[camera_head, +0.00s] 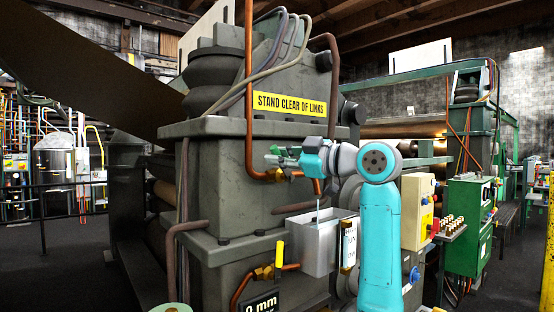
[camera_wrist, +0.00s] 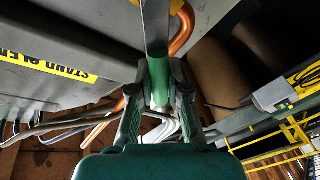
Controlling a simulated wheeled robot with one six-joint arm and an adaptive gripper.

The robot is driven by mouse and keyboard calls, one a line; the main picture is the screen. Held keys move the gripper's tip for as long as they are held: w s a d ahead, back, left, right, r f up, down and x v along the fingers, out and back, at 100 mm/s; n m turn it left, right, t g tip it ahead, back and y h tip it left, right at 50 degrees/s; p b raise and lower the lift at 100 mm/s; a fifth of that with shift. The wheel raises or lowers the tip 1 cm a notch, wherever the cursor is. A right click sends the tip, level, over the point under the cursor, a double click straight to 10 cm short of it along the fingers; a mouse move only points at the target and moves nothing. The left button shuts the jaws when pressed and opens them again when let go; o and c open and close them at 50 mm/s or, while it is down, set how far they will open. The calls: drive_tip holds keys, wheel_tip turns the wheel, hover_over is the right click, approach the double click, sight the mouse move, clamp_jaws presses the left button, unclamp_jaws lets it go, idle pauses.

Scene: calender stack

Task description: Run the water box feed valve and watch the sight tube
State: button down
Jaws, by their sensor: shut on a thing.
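The grey metal water box (camera_head: 313,247) is fixed to the front of the machine. The sight tube (camera_head: 349,245), in a framed strip with a pale scale, is on its right side; its level is too small to read. A copper pipe with a brass feed valve (camera_head: 283,174) runs above the box. My gripper (camera_head: 281,159) is at this valve. In the wrist view my gripper (camera_wrist: 158,95) is shut on a green-sleeved valve lever (camera_wrist: 158,78), whose flat grey bar extends upward between the fingers. My gripper hides part of the valve in the head view.
A lower brass valve (camera_head: 264,273) with a yellow lever (camera_head: 279,254) sits left of the box. A green control cabinet (camera_head: 468,226) and a cream switch box (camera_head: 417,211) stand to the right. A yellow warning sign (camera_head: 288,104) is above.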

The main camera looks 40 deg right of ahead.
drive_tip(key=d+m, duration=0.1)
drive_tip(key=m, duration=0.1)
drive_tip(key=d+r+m+t, duration=0.1)
drive_tip(key=m, duration=0.1)
drive_tip(key=shift+d, duration=0.1)
drive_tip(key=shift+d+r+m+t+h, duration=0.25)
drive_tip(key=shift+d+m, duration=0.35)
drive_tip(key=shift+m, duration=0.65)
drive_tip(key=shift+d+m+t+h, duration=0.25)
drive_tip(key=shift+d+m+t, duration=0.25)
drive_tip(key=shift+m, duration=0.75)
drive_tip(key=shift+d, duration=0.1)
drive_tip(key=c, duration=1.1)
unclamp_jaws()
drive_tip(key=v, duration=1.2)
